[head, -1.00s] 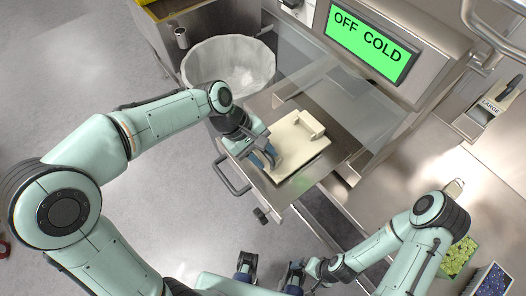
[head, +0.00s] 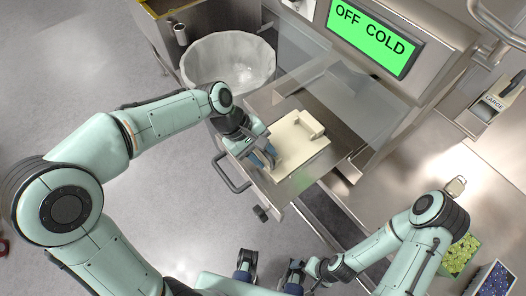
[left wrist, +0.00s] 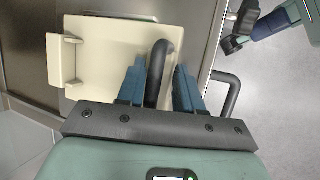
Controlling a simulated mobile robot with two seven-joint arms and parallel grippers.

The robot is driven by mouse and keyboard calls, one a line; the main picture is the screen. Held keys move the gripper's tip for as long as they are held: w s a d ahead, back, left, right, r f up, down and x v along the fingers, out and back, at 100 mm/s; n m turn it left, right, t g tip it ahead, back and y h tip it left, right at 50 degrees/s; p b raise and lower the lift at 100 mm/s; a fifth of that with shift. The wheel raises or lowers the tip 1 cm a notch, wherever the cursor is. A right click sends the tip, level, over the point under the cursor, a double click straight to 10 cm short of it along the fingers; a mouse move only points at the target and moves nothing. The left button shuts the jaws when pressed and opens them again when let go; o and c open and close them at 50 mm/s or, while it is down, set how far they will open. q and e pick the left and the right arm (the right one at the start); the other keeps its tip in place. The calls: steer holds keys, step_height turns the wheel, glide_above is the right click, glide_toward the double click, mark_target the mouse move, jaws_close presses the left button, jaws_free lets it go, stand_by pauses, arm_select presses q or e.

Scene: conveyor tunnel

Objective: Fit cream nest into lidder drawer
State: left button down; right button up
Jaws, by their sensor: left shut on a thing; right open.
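The cream nest (head: 298,143) is a flat pale plate with a raised block at its far end. It lies over the open metal lidder drawer (head: 285,190); I cannot tell whether it is fully seated. In the left wrist view the nest (left wrist: 105,50) has a dark loop handle (left wrist: 164,55) at its near edge. My left gripper (head: 266,157) is shut on that handle, its blue fingers on either side of it (left wrist: 160,85). My right gripper (head: 291,274) is open, low in the head view, away from the drawer.
The drawer's dark pull handle (head: 228,177) sticks out beside my left gripper. A clear guard (head: 330,85) stands behind the nest, below the green display (head: 370,38). A lined bin (head: 228,60) stands at the upper left. Produce boxes (head: 460,256) are at the lower right.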

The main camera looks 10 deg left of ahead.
arm_select(q)
steer(key=c, duration=0.7)
jaws_free()
steer(key=shift+o, duration=0.2)
steer(key=p+v, duration=0.2)
steer(key=v, duration=1.1)
steer(key=shift+r, duration=0.2)
